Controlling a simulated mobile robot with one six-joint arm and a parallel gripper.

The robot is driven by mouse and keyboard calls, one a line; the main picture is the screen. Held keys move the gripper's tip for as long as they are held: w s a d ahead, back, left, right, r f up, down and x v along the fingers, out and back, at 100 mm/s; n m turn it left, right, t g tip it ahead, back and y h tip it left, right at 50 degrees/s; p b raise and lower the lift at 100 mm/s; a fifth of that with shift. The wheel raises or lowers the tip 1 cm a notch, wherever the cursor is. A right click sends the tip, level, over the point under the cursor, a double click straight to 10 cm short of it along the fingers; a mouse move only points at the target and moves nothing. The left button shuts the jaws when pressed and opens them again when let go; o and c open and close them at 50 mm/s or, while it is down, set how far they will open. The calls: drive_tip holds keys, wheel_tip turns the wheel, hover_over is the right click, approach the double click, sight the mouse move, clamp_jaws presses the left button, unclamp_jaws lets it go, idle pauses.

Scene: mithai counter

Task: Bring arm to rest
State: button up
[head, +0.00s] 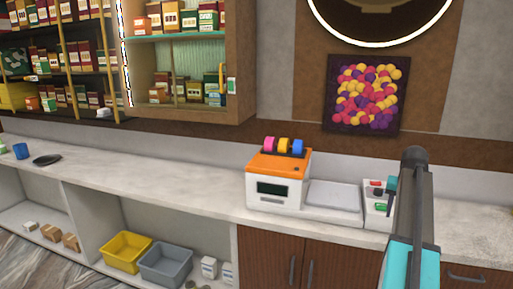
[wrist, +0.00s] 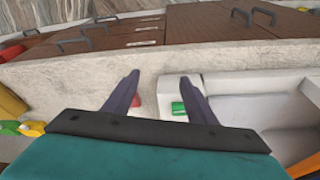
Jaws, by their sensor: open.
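My gripper (wrist: 160,78) is open in the wrist view, with two dark fingers apart and nothing held between them. It points down over the pale counter (wrist: 85,78). In the wrist view a green piece (wrist: 178,108) lies by the right finger and a small red piece (wrist: 135,101) shows by the left finger. Whether a finger touches anything cannot be told.
An orange-topped white machine (head: 278,184) with a flat white plate (head: 333,196) stands left of the tray. Shelves of boxes (head: 185,55) hang at upper left. A yellow bin (head: 126,252) and a grey bin (head: 166,262) sit below. The counter's left stretch is mostly clear.

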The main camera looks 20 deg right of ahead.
drive_tip(key=w+a+f+n+g+y, duration=0.15)
drive_tip(key=w+a+f, duration=0.25)
drive_tip(key=a+f, duration=0.95)
drive_tip(key=w+a+f+n+g+y, duration=0.1)
drive_tip(key=w+a+f+n, duration=0.15)
drive_tip(key=a+f, duration=1.05)
drive_tip(key=s+a+f+n+g, duration=0.1)
drive_tip(key=s+a+f+g, duration=0.1)
drive_tip(key=a+f, duration=0.7)
drive_tip(key=s+a+f+n+g, duration=0.2)
drive_tip(key=s+a+f+n, duration=0.1)
drive_tip(key=s+a+f, duration=1.15)
drive_tip(key=s+a+f+n, duration=0.1)
drive_tip(key=s+a+f, duration=0.2)
drive_tip(key=s, duration=0.5)
drive_tip(key=s+a+f+n+g, duration=0.1)
drive_tip(key=s+a+f, duration=0.2)
drive_tip(key=s, duration=0.6)
drive_tip(key=shift+a+f, duration=0.35)
